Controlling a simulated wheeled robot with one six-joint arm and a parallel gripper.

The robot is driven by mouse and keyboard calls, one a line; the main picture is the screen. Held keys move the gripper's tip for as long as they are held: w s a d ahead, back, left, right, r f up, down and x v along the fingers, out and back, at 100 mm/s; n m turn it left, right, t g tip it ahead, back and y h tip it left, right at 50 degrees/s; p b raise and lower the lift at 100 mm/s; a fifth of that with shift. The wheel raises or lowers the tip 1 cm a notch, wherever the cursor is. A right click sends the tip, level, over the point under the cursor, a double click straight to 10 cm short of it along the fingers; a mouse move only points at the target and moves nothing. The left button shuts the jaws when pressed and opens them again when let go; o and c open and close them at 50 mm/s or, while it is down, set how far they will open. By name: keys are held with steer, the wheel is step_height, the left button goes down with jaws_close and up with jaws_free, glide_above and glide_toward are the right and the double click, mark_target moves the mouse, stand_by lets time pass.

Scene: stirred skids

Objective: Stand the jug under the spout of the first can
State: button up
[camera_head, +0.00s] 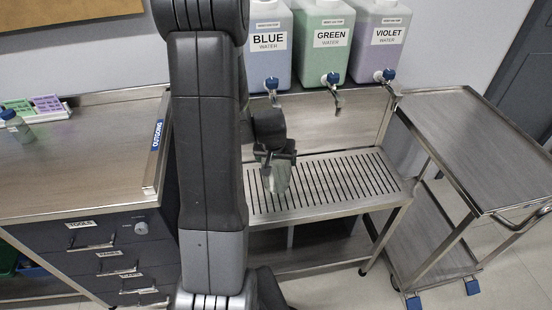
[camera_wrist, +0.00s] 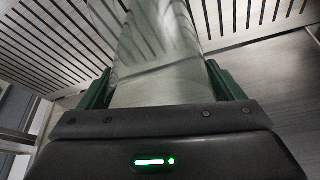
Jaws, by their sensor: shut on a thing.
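A clear jug (camera_wrist: 155,60) is between the green-edged fingers of my gripper (camera_wrist: 157,88), which is shut on it. In the head view the jug (camera_head: 279,178) shows below my gripper (camera_head: 277,153), at the left part of the slotted drip grate (camera_head: 392,182). I cannot tell whether its base touches the grate. The can labelled BLUE (camera_head: 268,55) stands behind on a shelf, its blue-tapped spout (camera_head: 271,88) above and behind the jug. My arm hides what lies left of this can.
Cans labelled GREEN (camera_head: 320,55) and VIOLET (camera_head: 379,50) stand to the right. A steel cart (camera_head: 470,140) is at far right. A drawer cabinet (camera_head: 70,175) with a bottle (camera_head: 14,125) and racks is at left. The grate's right part is clear.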

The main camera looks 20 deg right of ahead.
steer(key=o, duration=1.1)
steer(key=p+v, duration=0.1)
steer(key=v, duration=1.1)
steer(key=shift+p, duration=0.3)
steer(key=shift+s, duration=0.1)
